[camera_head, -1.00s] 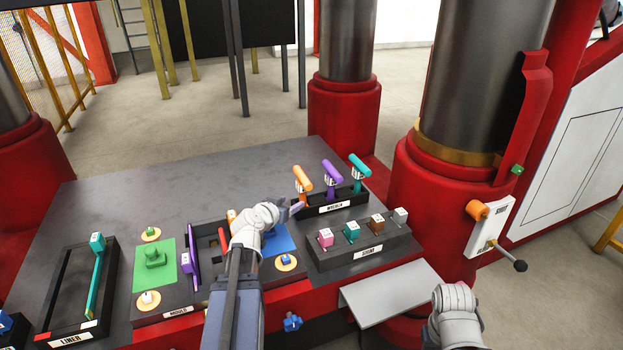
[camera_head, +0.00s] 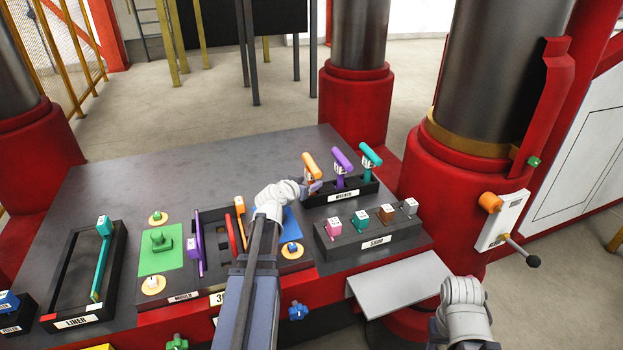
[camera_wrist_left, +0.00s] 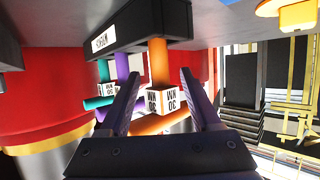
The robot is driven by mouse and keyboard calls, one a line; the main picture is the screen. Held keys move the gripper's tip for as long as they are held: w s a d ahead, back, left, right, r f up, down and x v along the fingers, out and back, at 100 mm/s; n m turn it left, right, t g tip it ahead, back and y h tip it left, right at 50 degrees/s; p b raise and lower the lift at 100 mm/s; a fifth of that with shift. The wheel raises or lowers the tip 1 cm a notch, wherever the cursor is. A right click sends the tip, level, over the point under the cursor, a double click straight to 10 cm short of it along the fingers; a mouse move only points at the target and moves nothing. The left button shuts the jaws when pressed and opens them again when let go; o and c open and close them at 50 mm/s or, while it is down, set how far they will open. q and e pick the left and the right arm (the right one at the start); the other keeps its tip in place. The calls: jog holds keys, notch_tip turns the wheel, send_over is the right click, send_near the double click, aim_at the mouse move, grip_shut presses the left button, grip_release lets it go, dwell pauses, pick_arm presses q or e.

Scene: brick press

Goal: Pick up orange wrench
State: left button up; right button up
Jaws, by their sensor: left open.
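The orange wrench (camera_head: 311,164) stands upright in the black wrench rack, leftmost of three, with an orange bar on top and a white lettered block below it. My left gripper (camera_head: 314,187) is at the rack, right by this wrench. In the left wrist view the orange wrench (camera_wrist_left: 159,65) and its white block show between the two open fingers of the left gripper (camera_wrist_left: 158,100). I cannot tell whether a finger touches it. My right arm shows at the lower right, but its gripper fingers are not seen.
A purple wrench (camera_head: 342,160) and a teal wrench (camera_head: 371,155) stand close by in the same rack (camera_head: 341,196). In front is the shim rack (camera_head: 368,242) with several small blocks. A red press column (camera_head: 444,180) rises to the right. The table behind is clear.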

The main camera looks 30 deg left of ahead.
pick_arm(q)
jog(key=shift+b+x, duration=0.35)
jog(key=shift+x, duration=0.85)
jog(key=shift+c, duration=0.2)
grip_shut()
